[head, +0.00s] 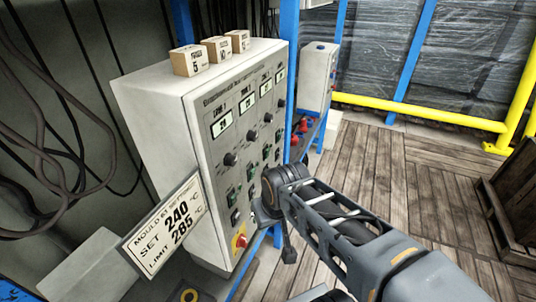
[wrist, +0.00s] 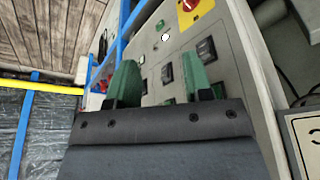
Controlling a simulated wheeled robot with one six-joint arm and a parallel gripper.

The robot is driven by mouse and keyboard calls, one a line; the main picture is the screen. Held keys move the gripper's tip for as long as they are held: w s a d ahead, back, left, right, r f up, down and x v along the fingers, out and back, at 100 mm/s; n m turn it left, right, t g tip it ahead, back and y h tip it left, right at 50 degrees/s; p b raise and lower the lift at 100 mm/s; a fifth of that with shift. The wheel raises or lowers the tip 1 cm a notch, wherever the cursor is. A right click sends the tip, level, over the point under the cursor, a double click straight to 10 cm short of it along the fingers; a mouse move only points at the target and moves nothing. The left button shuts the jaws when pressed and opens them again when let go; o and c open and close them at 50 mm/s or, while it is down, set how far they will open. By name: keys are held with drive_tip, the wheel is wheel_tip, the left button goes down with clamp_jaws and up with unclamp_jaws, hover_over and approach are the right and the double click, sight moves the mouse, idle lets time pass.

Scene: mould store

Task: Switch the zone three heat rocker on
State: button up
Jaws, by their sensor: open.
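The zone three heat rocker (head: 267,151) is a small dark switch in the third column of the grey control panel (head: 155,105), below that zone's knob (head: 268,117). Its on or off position is too small to tell. My gripper (wrist: 160,65) shows in the wrist view with two green fingers apart and nothing between them. It points at the panel face, where dark rockers show ahead of and between the fingers. I cannot tell which zone they belong to. In the head view my wrist is in front of the panel's lower right and hides the fingertips.
Wooden blocks (head: 218,49) stand on top. Blue posts and a second grey box (head: 317,75) are behind.

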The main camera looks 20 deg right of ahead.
drive_tip(key=shift+d, duration=0.35)
drive_tip(key=shift+c, duration=0.6)
drive_tip(key=d+m, duration=0.2)
drive_tip(key=d+f+m+g+p, duration=0.1)
drive_tip(key=d, duration=0.2)
drive_tip(key=w+d+m+g+p, duration=0.1)
drive_tip(key=d+m, duration=0.1)
drive_tip(key=shift+w+d+f+m+y, duration=0.1)
drive_tip(key=shift+d+f+m+y, duration=0.2)
drive_tip(key=shift+d+f+y, duration=0.1)
drive_tip(key=c, duration=0.6)
drive_tip(key=w+d+m+y, duration=0.1)
drive_tip(key=d+m, duration=0.1)
drive_tip(key=m, duration=0.1)
drive_tip(key=w+d+m+t+y+p, duration=0.1)
drive_tip(key=d+m, duration=0.1)
drive_tip(key=m, duration=0.1)
drive_tip(key=w+d+m+y, duration=0.1)
drive_tip(key=d+m+y, duration=0.1)
drive_tip(key=m, duration=0.2)
drive_tip(key=shift+w+d+t, duration=0.1)
drive_tip(key=shift+d+t, duration=0.2)
drive_tip(key=shift+d, duration=0.05)
clamp_jaws()
drive_tip(key=w+d+r+m+t+y, duration=0.3)
drive_tip(key=w+r+m+t, duration=0.3)
drive_tip(key=m, duration=0.6)
drive_tip(key=shift+w+d+r+y+p, duration=0.3)
drive_tip(key=shift+d+r+p, duration=0.1)
drive_tip(key=shift+d+r, duration=0.15)
